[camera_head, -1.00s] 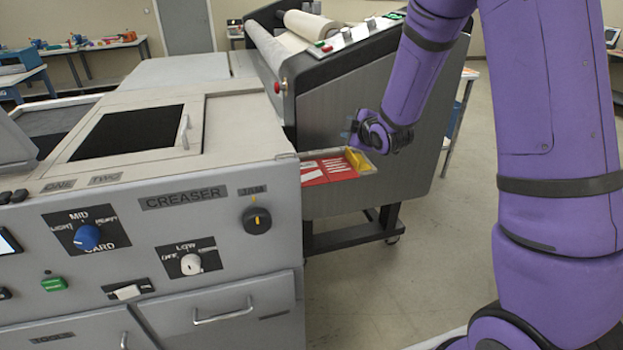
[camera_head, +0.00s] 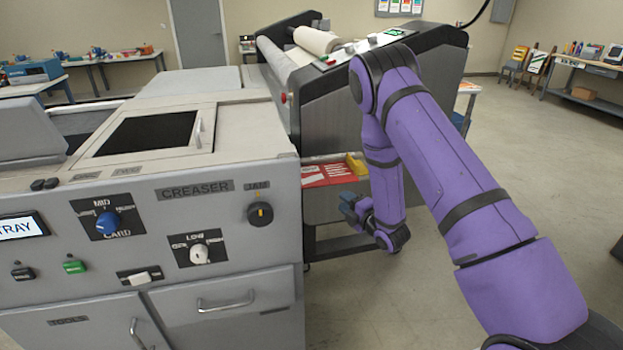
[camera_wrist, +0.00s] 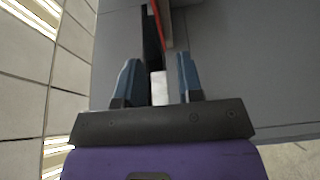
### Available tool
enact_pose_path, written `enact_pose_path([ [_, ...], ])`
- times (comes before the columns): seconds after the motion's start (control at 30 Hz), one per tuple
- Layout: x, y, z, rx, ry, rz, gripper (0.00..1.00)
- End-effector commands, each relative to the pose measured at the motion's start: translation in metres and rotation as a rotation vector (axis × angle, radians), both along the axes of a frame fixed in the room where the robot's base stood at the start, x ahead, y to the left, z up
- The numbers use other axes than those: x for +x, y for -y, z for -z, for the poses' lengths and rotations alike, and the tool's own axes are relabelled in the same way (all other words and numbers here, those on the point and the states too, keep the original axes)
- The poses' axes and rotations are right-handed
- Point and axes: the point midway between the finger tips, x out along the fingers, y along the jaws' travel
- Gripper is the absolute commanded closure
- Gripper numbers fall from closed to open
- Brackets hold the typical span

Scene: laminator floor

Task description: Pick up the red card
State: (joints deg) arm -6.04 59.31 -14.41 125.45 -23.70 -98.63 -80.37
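The red card (camera_head: 325,174) lies in the shallow tray on the right side of the creaser, with white marks or pieces on it. In the wrist view only a thin red edge (camera_wrist: 157,14) shows near the top, apparently the card's. My gripper (camera_head: 349,208) is below and in front of the tray's right end in the head view. In the wrist view my gripper (camera_wrist: 159,80) has its two blue fingers apart. A dark strip and a pale patch show in the gap; whether anything there touches the fingers cannot be told.
The grey creaser (camera_head: 165,245) with knobs and drawers fills the left. A yellow item (camera_head: 356,165) sits at the tray's right end. The laminator (camera_head: 330,120) stands behind the tray. Open floor (camera_head: 510,180) lies to the right.

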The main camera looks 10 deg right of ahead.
Motion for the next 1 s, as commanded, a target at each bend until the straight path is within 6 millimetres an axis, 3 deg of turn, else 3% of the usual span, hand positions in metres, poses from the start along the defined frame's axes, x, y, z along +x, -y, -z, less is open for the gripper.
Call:
enact_pose_path([
  [0.2, 0.031, -0.013, -0.001, 0.0, 0.001, 0.0, 0.66],
  [0.47, 0.048, -0.02, -0.001, 0.002, 0.0, 0.0, 0.66],
  [0.8, 0.086, -0.038, -0.003, 0.002, 0.001, 0.0, 0.66],
  [1.0, 0.092, -0.04, -0.003, 0.001, -0.002, 0.001, 0.66],
])
